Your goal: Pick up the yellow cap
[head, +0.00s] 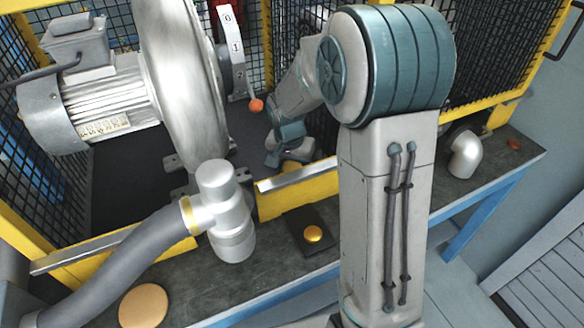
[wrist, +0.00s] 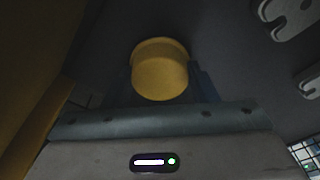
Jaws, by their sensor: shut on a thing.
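The yellow cap (wrist: 160,72) is a short round cylinder in the wrist view. It sits between the fingers of my gripper (wrist: 160,88), which is shut on it. Dark surface shows around the cap, and I cannot tell whether the cap touches it. In the head view my gripper (head: 278,160) is low inside the caged bay, just behind the yellow rail.
The blower (head: 185,75) stands left of my gripper, with a lever's orange ball (head: 256,105) close above. The yellow rail (head: 290,190) runs in front. A grey hose fitting (head: 225,205), an orange-yellow dome (head: 313,234) on a dark plate and a tan disc (head: 143,305) are on the bench.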

